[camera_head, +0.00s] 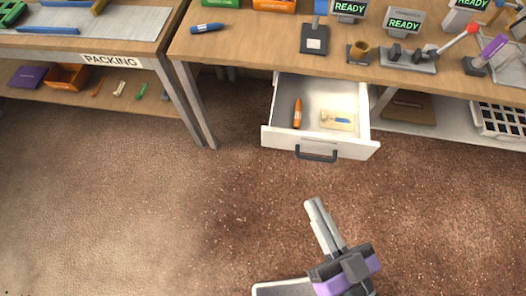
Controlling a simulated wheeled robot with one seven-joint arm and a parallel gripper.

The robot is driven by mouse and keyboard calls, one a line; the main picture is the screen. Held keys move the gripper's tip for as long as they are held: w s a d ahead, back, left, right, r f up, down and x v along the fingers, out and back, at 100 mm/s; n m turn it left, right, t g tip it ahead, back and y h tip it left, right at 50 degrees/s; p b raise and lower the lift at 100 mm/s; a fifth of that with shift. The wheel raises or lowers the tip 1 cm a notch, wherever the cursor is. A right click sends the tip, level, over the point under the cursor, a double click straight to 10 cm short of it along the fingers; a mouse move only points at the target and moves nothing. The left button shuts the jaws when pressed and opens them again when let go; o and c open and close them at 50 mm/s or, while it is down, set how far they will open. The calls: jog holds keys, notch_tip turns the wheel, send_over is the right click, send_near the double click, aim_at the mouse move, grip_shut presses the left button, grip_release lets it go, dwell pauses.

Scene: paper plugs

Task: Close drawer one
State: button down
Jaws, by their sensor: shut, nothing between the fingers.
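A white drawer (281,138) under the wooden workbench is pulled well out. It has a dark bar handle (316,155) on its front. Inside lie an orange marker-like item (297,113) and a pale card with a blue mark (338,120). My gripper (312,204) is in front of the drawer, over the carpet, below the handle in the picture and apart from it. Its fingers are together with nothing between them. No number on the drawer is visible.
The workbench (240,52) carries several devices, some with READY screens (403,23), and a blue marker (207,28). A packing bench (90,45) stands at the left, with a metal leg near the drawer. The carpet (150,220) in front is clear.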

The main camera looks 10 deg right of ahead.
jog(key=w+a+f+m+t+h+b, duration=0.1)
jog(key=w+a+f+m+t+b, duration=0.1)
jog(key=w+a+f+m+b, duration=0.35)
jog(key=w+a+f+m+t+h+b, duration=0.1)
jog(key=w+a+f+m+t+b, duration=0.15)
jog(key=w+a+f+m, duration=0.65)
jog(key=m+g+h+b, duration=0.1)
jog(key=m+g+h, duration=0.4)
jog(key=m+h, duration=0.25)
send_near(263, 139)
jog(key=shift+t, duration=0.25)
jog(key=x, duration=0.7)
jog(key=shift+f, duration=0.2)
